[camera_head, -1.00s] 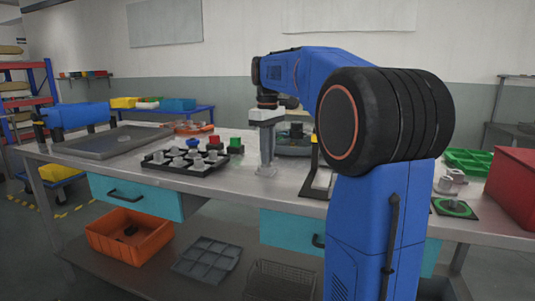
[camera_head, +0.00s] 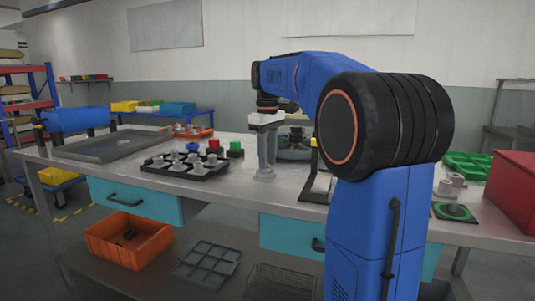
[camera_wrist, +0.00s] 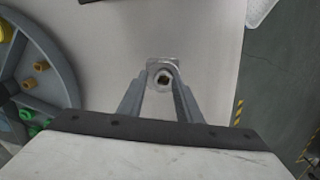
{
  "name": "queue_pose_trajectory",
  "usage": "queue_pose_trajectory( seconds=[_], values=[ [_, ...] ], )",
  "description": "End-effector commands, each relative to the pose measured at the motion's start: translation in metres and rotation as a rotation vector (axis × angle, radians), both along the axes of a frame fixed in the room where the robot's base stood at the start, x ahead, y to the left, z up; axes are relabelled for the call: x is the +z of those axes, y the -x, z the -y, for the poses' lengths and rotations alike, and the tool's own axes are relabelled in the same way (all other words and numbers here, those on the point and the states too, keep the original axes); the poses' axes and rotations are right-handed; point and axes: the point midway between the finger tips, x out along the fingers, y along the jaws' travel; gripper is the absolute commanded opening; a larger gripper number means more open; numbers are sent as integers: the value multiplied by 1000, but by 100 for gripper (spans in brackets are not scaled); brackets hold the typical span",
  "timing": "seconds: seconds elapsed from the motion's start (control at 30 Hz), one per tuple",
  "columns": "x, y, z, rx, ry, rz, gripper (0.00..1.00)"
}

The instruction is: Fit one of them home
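My gripper (camera_head: 266,170) points straight down over the worktop, near its front edge. A grey metal fitting with a squarish base and a round, holed top (camera_wrist: 163,76) is between its fingertips in the wrist view. In the head view the fitting's base (camera_head: 264,177) is at or very near the worktop. The fingers stand on either side of the fitting; whether they press on it I cannot tell. Several similar grey fittings (camera_head: 192,160) stand in a black tray (camera_head: 202,174) to the left.
A round grey fixture (camera_wrist: 40,75) with green and yellow pieces lies left in the wrist view. Red (camera_head: 214,143) and green (camera_head: 235,145) buttons stand behind the tray.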

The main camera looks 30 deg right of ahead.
Motion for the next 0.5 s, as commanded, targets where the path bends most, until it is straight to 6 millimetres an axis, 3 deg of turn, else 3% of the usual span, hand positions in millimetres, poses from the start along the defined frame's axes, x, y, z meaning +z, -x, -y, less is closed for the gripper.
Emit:
queue_pose_trajectory(
  seconds=[0.17, 0.5],
  values=[
    [9, -1, 0, 1, -2, -3, 35],
    [73, -1, 0, 0, 0, 2, 35]
  ],
)
